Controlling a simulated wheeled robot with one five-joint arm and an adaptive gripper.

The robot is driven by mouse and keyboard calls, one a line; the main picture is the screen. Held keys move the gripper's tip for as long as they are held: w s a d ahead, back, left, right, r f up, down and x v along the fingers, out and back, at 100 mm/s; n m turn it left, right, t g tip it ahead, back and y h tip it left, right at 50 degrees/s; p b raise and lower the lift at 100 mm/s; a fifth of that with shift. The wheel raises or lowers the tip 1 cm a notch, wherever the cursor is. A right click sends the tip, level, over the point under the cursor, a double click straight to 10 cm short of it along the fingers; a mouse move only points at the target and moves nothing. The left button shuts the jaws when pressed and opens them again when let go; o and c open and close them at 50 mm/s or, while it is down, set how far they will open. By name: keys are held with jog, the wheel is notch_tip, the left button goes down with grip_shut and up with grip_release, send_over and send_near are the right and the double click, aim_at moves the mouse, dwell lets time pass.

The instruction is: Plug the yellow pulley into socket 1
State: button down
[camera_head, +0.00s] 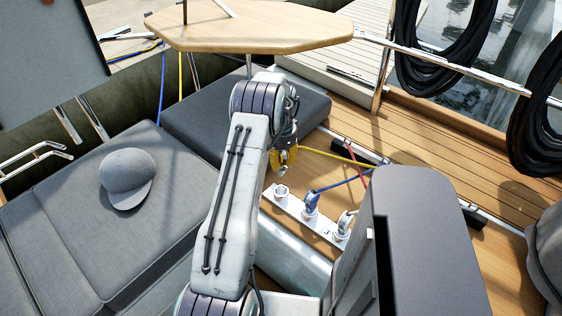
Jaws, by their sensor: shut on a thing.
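My gripper (287,143) is shut on the yellow pulley (284,160) and holds it in the air, a little above and behind the leftmost socket in the picture. A yellow rope (335,156) runs from the pulley to the right. A white socket strip (296,208) bears the leftmost socket (281,192), which is empty. A blue pulley (311,202) with a blue rope stands in the middle socket. A pale pulley (345,222) stands at the right socket. My arm covers part of the view left of the gripper.
A wooden table (250,28) stands behind my arm. A grey cap (127,177) lies on the grey cushion (75,215) at left. Black coiled ropes (440,45) hang on the right rail. A red rope (364,184) runs near the pale pulley. The wooden deck (420,135) is mostly clear.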

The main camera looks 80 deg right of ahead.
aim_at(282, 171)
jog(key=shift+s+a+n, duration=0.1)
jog(key=shift+a+n, duration=0.2)
jog(key=shift+a, duration=0.2)
jog(key=shift+f+b, duration=0.85)
jog(key=shift+f, duration=2)
jog(key=shift+b, duration=0.35)
jog(key=shift+f+b, duration=1.95)
jog(key=shift+f, duration=0.55)
jog(key=c, duration=0.8)
grip_release()
jog(key=r, duration=1.2)
jog(key=shift+s+d, duration=0.1)
jog(key=shift+d, duration=0.3)
